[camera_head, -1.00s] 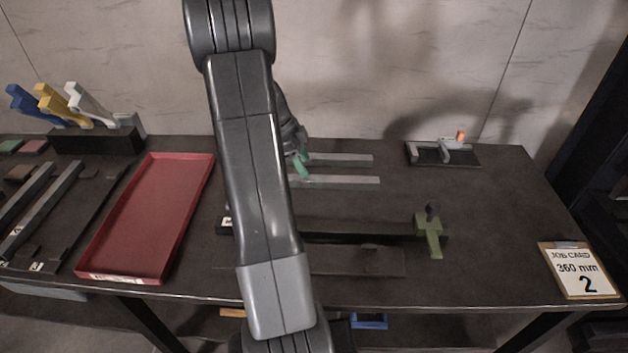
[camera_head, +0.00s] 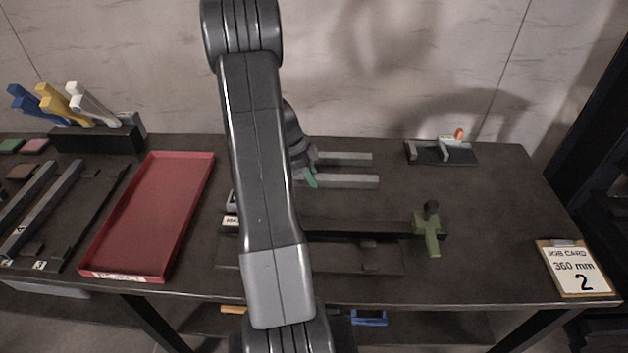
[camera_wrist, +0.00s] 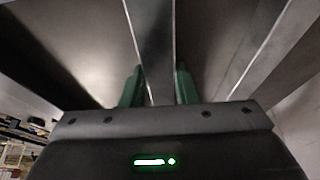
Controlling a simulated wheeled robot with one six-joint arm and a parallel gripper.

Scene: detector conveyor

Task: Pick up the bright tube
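Two grey bars lie parallel on the bench behind my arm in the head view, a back one (camera_head: 345,158) and a front one (camera_head: 350,181). I cannot tell from their look which is the bright tube. My gripper (camera_head: 309,180) has green fingers and is at the left end of the front bar, partly hidden by my arm. In the wrist view the fingers (camera_wrist: 159,85) are apart, with a long grey bar (camera_wrist: 152,40) running between or just beyond them. Contact with it is not clear.
A red tray (camera_head: 150,220) lies at left, beside a rack (camera_head: 45,215) with long bars. A dark fixture with a green clamp (camera_head: 428,230) is in front. A small stand (camera_head: 440,152) is at back right. A job card (camera_head: 577,270) reads 360 mm, 2.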

